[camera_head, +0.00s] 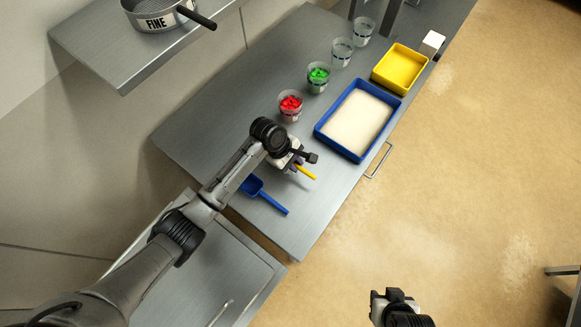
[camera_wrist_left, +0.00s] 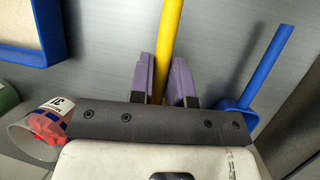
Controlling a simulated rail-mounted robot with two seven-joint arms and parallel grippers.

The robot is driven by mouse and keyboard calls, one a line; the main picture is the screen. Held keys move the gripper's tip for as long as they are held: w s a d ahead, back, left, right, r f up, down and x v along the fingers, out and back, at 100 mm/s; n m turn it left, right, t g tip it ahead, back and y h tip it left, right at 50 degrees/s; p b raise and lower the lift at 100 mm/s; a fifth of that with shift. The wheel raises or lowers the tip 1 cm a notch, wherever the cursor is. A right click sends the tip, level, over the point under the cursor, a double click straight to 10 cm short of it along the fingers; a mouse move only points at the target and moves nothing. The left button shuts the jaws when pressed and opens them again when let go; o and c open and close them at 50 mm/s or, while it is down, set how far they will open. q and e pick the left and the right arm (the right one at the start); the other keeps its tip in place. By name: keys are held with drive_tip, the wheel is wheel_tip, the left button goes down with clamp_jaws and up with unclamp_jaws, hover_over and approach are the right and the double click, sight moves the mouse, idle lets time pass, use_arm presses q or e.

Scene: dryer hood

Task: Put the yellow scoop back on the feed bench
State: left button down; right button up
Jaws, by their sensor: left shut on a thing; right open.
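The yellow scoop shows as a yellow handle (camera_head: 306,172) sticking out from under my left gripper (camera_head: 297,166) in the head view. In the left wrist view the yellow handle (camera_wrist_left: 170,40) runs between the purple fingers of my left gripper (camera_wrist_left: 168,78), which are shut on it. The scoop's bowl is hidden behind the gripper. The scoop is over the feed bench (camera_head: 200,130); I cannot tell whether it touches the surface. My right gripper (camera_head: 393,295) is open and empty, low in the head view over the floor.
A blue scoop (camera_head: 272,201) lies beside my left gripper. A blue tray of pale powder (camera_head: 319,127), a yellow tray (camera_head: 377,75), and cups with red pieces (camera_head: 290,106) and green pieces (camera_head: 318,77) stand further along. A sieve marked FINE (camera_head: 153,20) sits on a shelf.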

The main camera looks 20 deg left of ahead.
sight(296, 174)
use_arm(q)
drive_tip(key=shift+a+f, duration=0.35)
drive_tip(key=shift+a, duration=0.1)
wheel_tip(296, 174, down, 4)
drive_tip(key=shift+r+b, duration=0.2)
drive_tip(key=shift+b, duration=0.2)
drive_tip(key=shift+f, duration=0.1)
drive_tip(key=shift+f, duration=0.15)
drive_tip(key=c, duration=1.1)
unclamp_jaws()
drive_tip(key=p+v, duration=0.1)
drive_tip(key=v, duration=0.9)
drive_tip(key=shift+a+r+p, duration=0.1)
drive_tip(key=shift+r+p, duration=0.25)
drive_tip(key=shift+p, duration=0.05)
drive_tip(key=shift+v, duration=0.8)
